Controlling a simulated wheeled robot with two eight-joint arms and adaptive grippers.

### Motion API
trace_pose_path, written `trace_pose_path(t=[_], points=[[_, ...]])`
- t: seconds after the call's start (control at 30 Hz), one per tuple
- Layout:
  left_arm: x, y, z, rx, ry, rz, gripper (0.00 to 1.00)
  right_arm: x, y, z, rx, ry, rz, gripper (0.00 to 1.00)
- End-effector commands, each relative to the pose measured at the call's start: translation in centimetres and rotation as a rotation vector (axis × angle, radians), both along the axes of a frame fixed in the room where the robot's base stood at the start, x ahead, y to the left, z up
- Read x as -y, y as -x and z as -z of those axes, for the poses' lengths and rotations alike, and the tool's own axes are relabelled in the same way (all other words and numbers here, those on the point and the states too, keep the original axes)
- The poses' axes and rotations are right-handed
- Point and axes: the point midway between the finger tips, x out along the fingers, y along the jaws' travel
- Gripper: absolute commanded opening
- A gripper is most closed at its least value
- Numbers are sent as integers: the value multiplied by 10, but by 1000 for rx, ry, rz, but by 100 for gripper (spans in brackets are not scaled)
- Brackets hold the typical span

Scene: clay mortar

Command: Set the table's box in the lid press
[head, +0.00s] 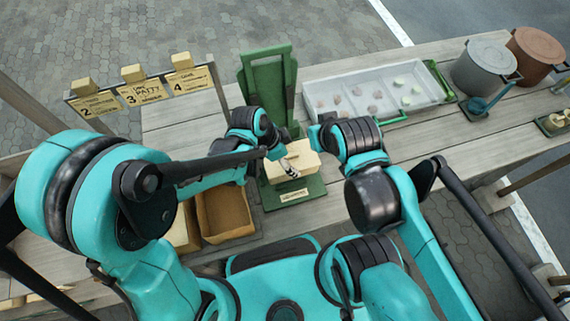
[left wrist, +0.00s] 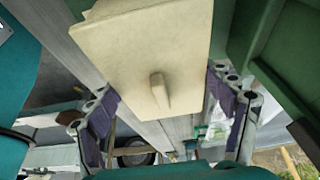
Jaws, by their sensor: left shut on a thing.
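A cream box (head: 292,166) sits at the lid press (head: 268,85), a green stand with a tall back and a low labelled base (head: 292,195). My left gripper (head: 286,160) is shut on the box. In the left wrist view the box's pale flat face with a small raised tab (left wrist: 145,45) fills the upper middle, and the left gripper's purple finger pads (left wrist: 168,112) are on its two sides. I cannot tell whether the box's underside touches the base. My right arm's wrist is to the right of the press, and its fingertips are hidden.
Open brown cartons (head: 226,212) stand at the left of the press. A pale tray (head: 370,92) with several small discs lies at the right. Two pots (head: 482,68) and a blue ladle (head: 477,105) stand farther right.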

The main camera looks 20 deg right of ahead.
Motion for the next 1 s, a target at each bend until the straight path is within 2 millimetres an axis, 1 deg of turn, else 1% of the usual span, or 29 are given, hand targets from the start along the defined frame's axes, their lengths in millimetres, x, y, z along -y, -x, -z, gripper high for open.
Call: trace_pose_path(t=[0.03,0.1,0.27,0.43,0.5,0.77,0.9,0.93,0.97,1.0], points=[[-4,-7,7,-1,0,-2,45,0,0,5,0,0,0,0],[-8,-12,10,0,0,-1,45,0,0,7,0,0,0,0],[-10,-15,17,1,0,2,45,0,0,12,0,0,0,0],[-10,-15,44,1,0,2,45,0,0,33,0,0,0,0],[-10,-15,52,1,0,2,45,0,0,38,0,0,0,0],[-10,-14,50,0,0,1,45,0,0,36,0,0,0,0],[-10,-14,55,0,0,1,45,0,0,41,0,0,0,0],[-10,-14,54,0,0,1,89,0,0,40,0,0,0,0],[-10,-14,53,0,0,1,97,0,0,39,0,0,0,0],[-10,-14,53,0,0,1,100,0,0,39,0,0,0,0]])
